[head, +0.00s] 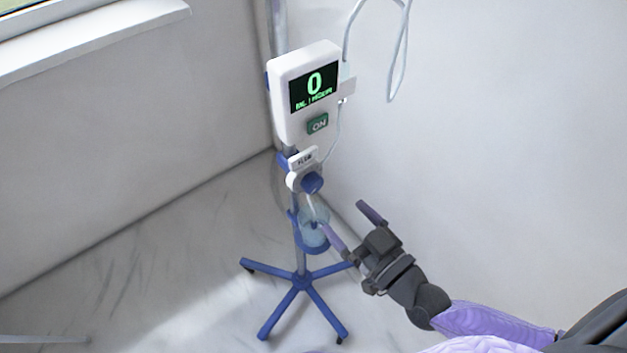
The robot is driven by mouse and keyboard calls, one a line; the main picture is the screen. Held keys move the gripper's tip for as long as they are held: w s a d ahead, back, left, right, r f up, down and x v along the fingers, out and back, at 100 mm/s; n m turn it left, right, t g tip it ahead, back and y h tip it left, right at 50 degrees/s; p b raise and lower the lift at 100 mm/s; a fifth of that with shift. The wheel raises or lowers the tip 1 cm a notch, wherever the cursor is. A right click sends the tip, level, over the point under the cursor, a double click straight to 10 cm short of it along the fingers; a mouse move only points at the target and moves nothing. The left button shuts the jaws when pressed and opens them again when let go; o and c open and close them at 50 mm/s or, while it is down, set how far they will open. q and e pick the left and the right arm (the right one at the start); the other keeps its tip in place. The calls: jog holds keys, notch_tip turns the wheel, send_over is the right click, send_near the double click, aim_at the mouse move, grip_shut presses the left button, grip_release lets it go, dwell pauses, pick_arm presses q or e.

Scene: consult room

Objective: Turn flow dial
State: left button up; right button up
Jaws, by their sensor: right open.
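The flow dial (312,182) is a blue knob on a white round mount, under a small label plate (303,159), on a pole stand. Above it a white pump box (292,128) has a dark screen (314,87) reading a green 0, and a green ON button (318,124). My right gripper (352,226) is open and empty, with purple fingers spread. In the picture it lies below and right of the dial, apart from it. My left gripper is not in view.
A clear bottle (314,228) sits in a blue ring below the dial, close to the gripper's left finger in the picture. The blue wheeled base (302,281) spreads on the marble floor. A tube (399,60) hangs at the upper right. Walls stand behind.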

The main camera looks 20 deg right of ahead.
aim_at(316, 187)
jog(key=b+x, duration=0.1)
jog(key=x, duration=0.7)
jog(key=shift+w+f, duration=0.1)
jog(key=c, duration=0.6)
grip_shut()
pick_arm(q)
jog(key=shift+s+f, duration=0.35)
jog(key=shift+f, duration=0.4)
